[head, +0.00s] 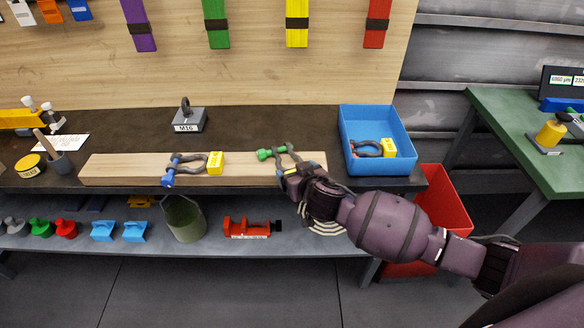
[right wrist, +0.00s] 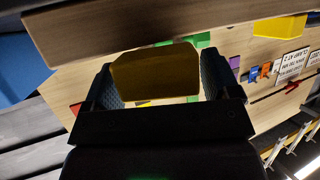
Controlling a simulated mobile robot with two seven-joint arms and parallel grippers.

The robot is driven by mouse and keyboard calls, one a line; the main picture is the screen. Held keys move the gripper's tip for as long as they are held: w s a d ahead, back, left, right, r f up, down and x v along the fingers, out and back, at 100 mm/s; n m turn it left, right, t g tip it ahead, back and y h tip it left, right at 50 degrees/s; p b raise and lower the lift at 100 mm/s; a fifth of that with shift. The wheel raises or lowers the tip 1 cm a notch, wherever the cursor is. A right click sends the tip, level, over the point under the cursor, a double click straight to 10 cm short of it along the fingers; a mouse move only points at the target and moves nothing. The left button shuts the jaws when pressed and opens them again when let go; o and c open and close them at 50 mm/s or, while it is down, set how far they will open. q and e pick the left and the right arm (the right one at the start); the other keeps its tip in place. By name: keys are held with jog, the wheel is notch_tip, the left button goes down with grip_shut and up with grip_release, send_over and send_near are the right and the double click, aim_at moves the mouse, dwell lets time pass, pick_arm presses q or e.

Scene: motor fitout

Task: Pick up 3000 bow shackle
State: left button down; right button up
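A grey bow shackle with a green pin (head: 270,154) lies on the wooden board on the bench. Its bow end is partly hidden by my right gripper (head: 294,170), which has come in from the right at the board's front edge. In the right wrist view a yellow block (right wrist: 155,72), seemingly this shackle's tag, sits between the two fingers of my right gripper (right wrist: 160,85). The fingers look apart, with a thin pale gap by the block. A second shackle with a blue pin (head: 170,180) and yellow 3000-style tag (head: 216,163) lies further left. My left gripper is out of view.
A blue bin (head: 408,128) on the right holds another shackle (head: 368,149) with a yellow tag. The M16 weight (head: 188,117) stands behind the board (head: 120,168). A red bin (head: 449,205) is below right. The lower shelf holds a bucket (head: 185,222) and a red vise (head: 240,227).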

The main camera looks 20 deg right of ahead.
jog(key=c, duration=1)
jog(key=shift+r, duration=0.1)
jog(key=shift+c, duration=0.9)
jog(key=shift+r, duration=0.1)
